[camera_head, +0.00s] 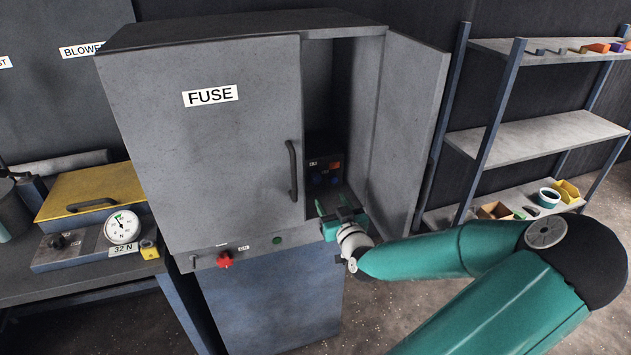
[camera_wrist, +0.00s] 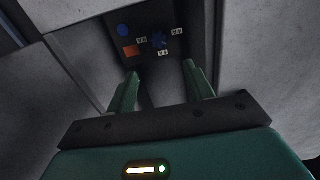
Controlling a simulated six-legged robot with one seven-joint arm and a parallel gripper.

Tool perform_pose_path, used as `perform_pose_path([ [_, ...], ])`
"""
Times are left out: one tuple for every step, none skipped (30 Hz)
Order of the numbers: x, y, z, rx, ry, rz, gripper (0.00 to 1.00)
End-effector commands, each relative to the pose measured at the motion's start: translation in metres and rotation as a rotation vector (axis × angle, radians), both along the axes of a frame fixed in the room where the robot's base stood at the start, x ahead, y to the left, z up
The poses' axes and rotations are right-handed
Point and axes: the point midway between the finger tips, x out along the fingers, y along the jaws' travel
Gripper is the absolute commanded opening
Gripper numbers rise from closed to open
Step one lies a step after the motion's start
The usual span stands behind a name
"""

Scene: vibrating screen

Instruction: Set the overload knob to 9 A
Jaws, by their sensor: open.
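The overload knob (camera_wrist: 159,41) is a small dark blue dial on the front of a dark relay unit (camera_head: 322,160) inside the fuse cabinet. Small white labels surround it and appear upside down in the wrist view; they seem to read 6 A, 8 A and 9 A. I cannot tell clearly which one the knob points at. A blue round part (camera_wrist: 123,30) and an orange rectangle (camera_wrist: 131,51) are beside it. My gripper (camera_wrist: 160,70) is open and empty, its green fingers pointing toward the knob, apart from it. In the head view my gripper (camera_head: 338,206) is at the cabinet opening.
The cabinet's right door (camera_head: 408,125) stands open; its left door (camera_head: 205,140), labelled FUSE, is closed with a dark handle (camera_head: 292,171). A red knob (camera_head: 225,259) is on the lower panel. A bench gauge (camera_head: 122,226) is left and a shelf rack (camera_head: 535,140) right.

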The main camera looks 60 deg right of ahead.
Motion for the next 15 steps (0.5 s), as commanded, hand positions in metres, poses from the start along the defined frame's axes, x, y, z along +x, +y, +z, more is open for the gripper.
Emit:
perform_pose_path([
  [0.008,-0.007,0.000,-0.001,-0.002,0.004,0.52],
  [0.012,-0.011,0.000,0.000,-0.003,0.003,0.52],
  [0.018,-0.017,0.000,0.000,-0.003,0.003,0.52],
  [0.022,-0.021,0.000,0.000,-0.003,0.003,0.52],
  [0.027,-0.025,0.000,0.001,-0.002,0.003,0.52],
  [0.032,-0.031,0.000,0.001,-0.004,0.003,0.52],
  [0.037,-0.035,0.000,-0.001,-0.003,0.004,0.52],
  [0.041,-0.039,0.000,0.000,-0.003,0.004,0.52],
  [0.047,-0.045,0.000,0.001,-0.003,0.004,0.52],
  [0.051,-0.048,0.000,-0.001,-0.002,0.005,0.52],
  [0.055,-0.053,0.000,-0.001,-0.003,0.004,0.52],
  [0.061,-0.057,0.000,0.001,-0.003,0.005,0.52],
  [0.064,-0.061,0.000,0.001,-0.002,0.005,0.52],
  [0.067,-0.064,0.000,0.000,-0.001,0.005,0.52],
  [0.071,-0.067,0.000,-0.001,-0.001,0.006,0.52],
])
